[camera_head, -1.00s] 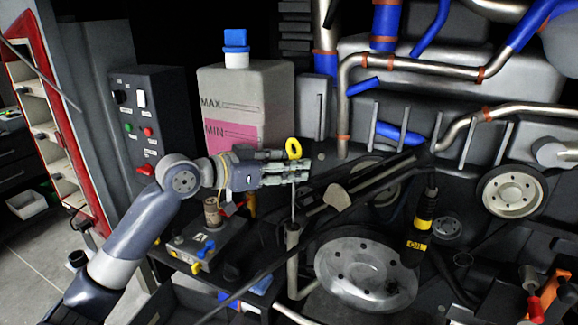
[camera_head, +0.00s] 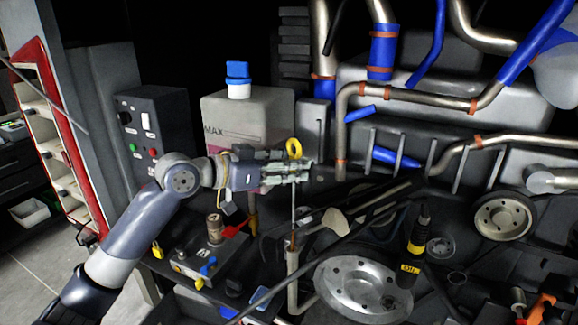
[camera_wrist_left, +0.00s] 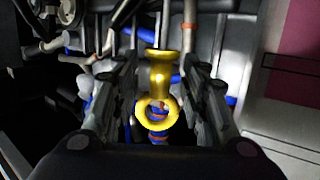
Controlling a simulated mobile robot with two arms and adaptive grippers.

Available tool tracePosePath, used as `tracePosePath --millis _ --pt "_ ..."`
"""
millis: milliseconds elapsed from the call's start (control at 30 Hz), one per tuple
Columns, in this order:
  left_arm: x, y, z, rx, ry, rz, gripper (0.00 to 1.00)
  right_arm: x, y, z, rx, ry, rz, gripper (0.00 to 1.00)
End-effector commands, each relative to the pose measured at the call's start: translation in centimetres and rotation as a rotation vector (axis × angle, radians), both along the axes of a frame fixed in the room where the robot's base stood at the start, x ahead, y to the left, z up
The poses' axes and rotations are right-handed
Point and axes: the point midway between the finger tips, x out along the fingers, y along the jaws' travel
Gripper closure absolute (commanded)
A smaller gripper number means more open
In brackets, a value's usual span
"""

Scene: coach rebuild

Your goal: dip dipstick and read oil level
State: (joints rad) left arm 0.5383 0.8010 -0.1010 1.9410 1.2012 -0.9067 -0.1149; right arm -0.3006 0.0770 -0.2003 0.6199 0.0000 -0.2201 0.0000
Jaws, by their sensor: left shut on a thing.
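My left gripper (camera_head: 300,172) is shut on the dipstick, just below its yellow ring handle (camera_head: 294,149). The handle also shows between the fingers in the left wrist view (camera_wrist_left: 157,112). The thin rod (camera_head: 294,212) hangs upright from the fingers. Its lower part looks brownish orange right at the mouth of the grey dipstick tube (camera_head: 292,282). I cannot tell whether the tip is still inside the tube or just above it. Any level marks on the rod are too small to read. My right gripper is not in view.
A black-and-yellow part marked OIL (camera_head: 415,250) stands right of the tube, behind a large grey pulley (camera_head: 362,290). A grey tank with a blue cap (camera_head: 237,70) and a black switch box (camera_head: 150,120) stand behind my left arm. A battery (camera_head: 205,255) sits below it.

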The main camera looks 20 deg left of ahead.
Motion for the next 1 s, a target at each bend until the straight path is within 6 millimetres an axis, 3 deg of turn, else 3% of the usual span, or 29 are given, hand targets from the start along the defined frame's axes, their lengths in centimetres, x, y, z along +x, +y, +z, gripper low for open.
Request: tracePosePath --millis 500,1000 --pt "0.0 0.0 4.0 0.001 -0.001 0.000 0.91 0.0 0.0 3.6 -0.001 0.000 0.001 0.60" --pt "-0.5 0.1 4.1 0.001 -0.001 0.001 0.91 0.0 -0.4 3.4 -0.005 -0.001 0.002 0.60"
